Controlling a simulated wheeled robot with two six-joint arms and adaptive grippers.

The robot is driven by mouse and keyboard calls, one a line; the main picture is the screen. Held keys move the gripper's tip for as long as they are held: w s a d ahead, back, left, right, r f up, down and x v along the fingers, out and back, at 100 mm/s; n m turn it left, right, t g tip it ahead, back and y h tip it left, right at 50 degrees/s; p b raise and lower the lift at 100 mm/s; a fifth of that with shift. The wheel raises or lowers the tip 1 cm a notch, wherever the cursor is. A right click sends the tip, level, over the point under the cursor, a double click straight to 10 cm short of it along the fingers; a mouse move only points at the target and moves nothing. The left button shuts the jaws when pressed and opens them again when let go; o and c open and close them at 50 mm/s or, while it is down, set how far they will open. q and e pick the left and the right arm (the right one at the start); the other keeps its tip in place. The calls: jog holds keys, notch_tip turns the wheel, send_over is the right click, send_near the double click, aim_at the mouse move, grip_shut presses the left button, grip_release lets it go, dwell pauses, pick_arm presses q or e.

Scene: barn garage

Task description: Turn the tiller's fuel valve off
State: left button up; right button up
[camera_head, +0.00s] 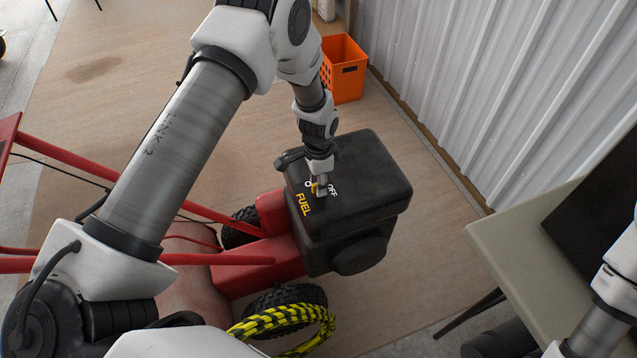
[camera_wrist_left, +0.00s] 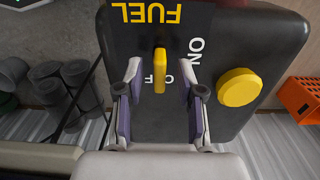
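The red tiller (camera_head: 262,262) stands on the floor with a black engine (camera_head: 365,180) on it. The engine's panel carries yellow FUEL lettering (camera_head: 304,204). The yellow fuel valve lever (camera_wrist_left: 160,66) runs from below FUEL across the OFF label in the left wrist view, hiding its middle letter. The ON label (camera_wrist_left: 196,58) is to the right, clear of the lever. My left gripper (camera_head: 321,190) is over the panel. Its fingers (camera_wrist_left: 160,90) are open on both sides of the lever, with visible gaps. My right gripper is out of view; only part of that arm shows.
A round yellow cap (camera_wrist_left: 240,87) sits beside the valve. An orange crate (camera_head: 344,72) stands behind the engine near the corrugated wall (camera_head: 500,80). A pale table (camera_head: 520,245) is at the right. A yellow-black coil (camera_head: 290,318) lies by the tiller's wheel.

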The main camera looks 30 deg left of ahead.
pick_arm(q)
notch_tip(320, 180, up, 11)
jog(key=shift+r, duration=0.1)
dwell(0.4)
jog(key=s+f+g, duration=0.1)
jog(key=s+f, duration=0.2)
jog(key=s+f+g, duration=0.1)
jog(key=s+f, duration=0.2)
jog(key=f, duration=0.1)
jog(key=shift+d, duration=0.1)
jog(key=s+f+n+t, duration=0.1)
jog(key=s+f+n, duration=0.3)
jog(key=s, duration=0.8)
jog(key=s+d+f+n+t, duration=0.1)
jog(key=s+f+n, duration=0.4)
jog(key=s, duration=0.6)
jog(key=shift+s+f, duration=0.4)
jog(key=shift+f, duration=0.3)
